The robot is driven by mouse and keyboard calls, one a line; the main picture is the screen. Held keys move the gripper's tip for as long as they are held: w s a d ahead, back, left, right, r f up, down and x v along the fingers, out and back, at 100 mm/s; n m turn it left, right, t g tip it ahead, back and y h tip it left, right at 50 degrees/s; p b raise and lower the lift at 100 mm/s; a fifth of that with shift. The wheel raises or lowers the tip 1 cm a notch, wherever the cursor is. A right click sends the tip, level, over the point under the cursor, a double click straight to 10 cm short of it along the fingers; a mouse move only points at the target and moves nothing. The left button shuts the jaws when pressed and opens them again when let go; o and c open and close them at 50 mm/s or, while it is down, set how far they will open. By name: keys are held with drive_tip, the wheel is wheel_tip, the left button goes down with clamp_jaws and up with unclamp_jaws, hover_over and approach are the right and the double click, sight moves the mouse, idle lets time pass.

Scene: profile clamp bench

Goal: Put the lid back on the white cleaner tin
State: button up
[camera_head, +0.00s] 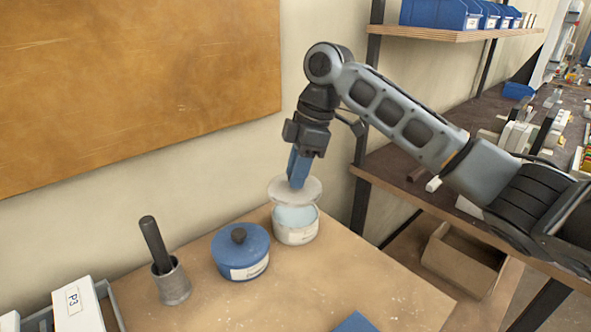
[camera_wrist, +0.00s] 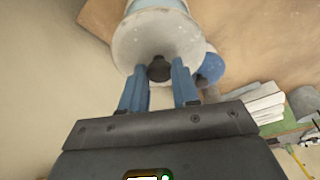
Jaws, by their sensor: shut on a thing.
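My gripper (camera_head: 298,172) is shut on the dark knob (camera_wrist: 160,70) of the round white lid (camera_head: 313,189), with its blue fingers pointing down. In the wrist view the lid (camera_wrist: 150,35) lies just beyond the fingertips, with one finger on each side of the knob. The white cleaner tin (camera_head: 296,236) stands upright on the bench, open, with pale blue contents showing. The lid is held a little above the tin's back rim. Whether any edge touches is hard to tell. In the wrist view the tin (camera_wrist: 155,4) is mostly hidden behind the lid.
A blue lidded tin (camera_head: 236,262) stands close left of the white tin. A metal cup (camera_head: 173,283) with a dark handle and a white box (camera_head: 78,306) are further left. The wall is close behind.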

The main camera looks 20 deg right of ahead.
sight(297, 191)
wheel_tip(297, 191, down, 3)
drive_tip(key=b, duration=0.2)
drive_tip(key=shift+f+b, duration=0.2)
drive_tip(key=shift+b, duration=0.1)
drive_tip(key=shift+f, duration=0.9)
drive_tip(key=shift+p, duration=0.45)
idle(0.5)
drive_tip(key=shift+f, duration=0.15)
idle(0.9)
drive_tip(key=shift+p, duration=0.5)
idle(0.6)
drive_tip(key=o, duration=1.6)
